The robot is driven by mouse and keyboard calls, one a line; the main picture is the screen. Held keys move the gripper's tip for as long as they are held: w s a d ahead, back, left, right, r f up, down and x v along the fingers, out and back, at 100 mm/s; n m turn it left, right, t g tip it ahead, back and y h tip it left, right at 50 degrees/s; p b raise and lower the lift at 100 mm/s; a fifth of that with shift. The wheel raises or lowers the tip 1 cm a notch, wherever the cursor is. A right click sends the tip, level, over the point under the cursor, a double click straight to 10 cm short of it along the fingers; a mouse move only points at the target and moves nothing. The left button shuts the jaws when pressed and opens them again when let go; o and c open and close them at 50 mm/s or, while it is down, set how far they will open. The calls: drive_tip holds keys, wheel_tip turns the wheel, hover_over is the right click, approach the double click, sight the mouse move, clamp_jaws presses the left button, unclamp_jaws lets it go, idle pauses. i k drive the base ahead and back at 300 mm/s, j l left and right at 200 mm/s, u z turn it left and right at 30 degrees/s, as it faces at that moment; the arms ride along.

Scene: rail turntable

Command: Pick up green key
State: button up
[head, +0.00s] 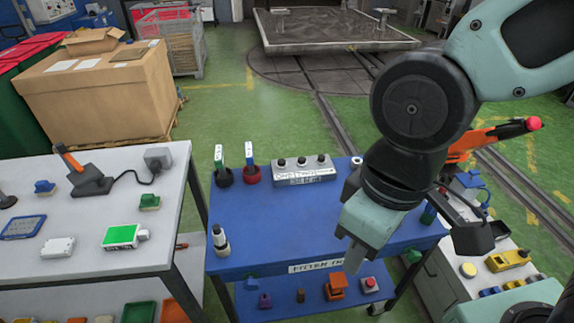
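Two upright key-like pieces stand in round holders at the back left of the blue table (290,229). The left piece (219,156) is white with a green part and stands in a dark holder. The right piece (249,153) is white with a blue-green part and stands in a red holder. At this size I cannot tell for certain which is the green key. My gripper (357,250) hangs over the right half of the blue table, well to the right of both pieces. Its fingers are mostly hidden by its own body, so its opening is unclear.
A grey labelled box with dark knobs (304,170) stands right of the holders. A black-and-white bottle-like item (220,240) stands at the table's left edge. The middle of the tabletop is clear. A white table (75,262) with several tools stands left.

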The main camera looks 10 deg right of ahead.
sight(219, 161)
drive_tip(key=i+j+u, duration=0.45)
drive_tip(key=j, duration=0.25)
drive_tip(key=i+j+u, duration=0.4)
drive_tip(key=i, duration=0.25)
drive_tip(key=j, duration=0.05)
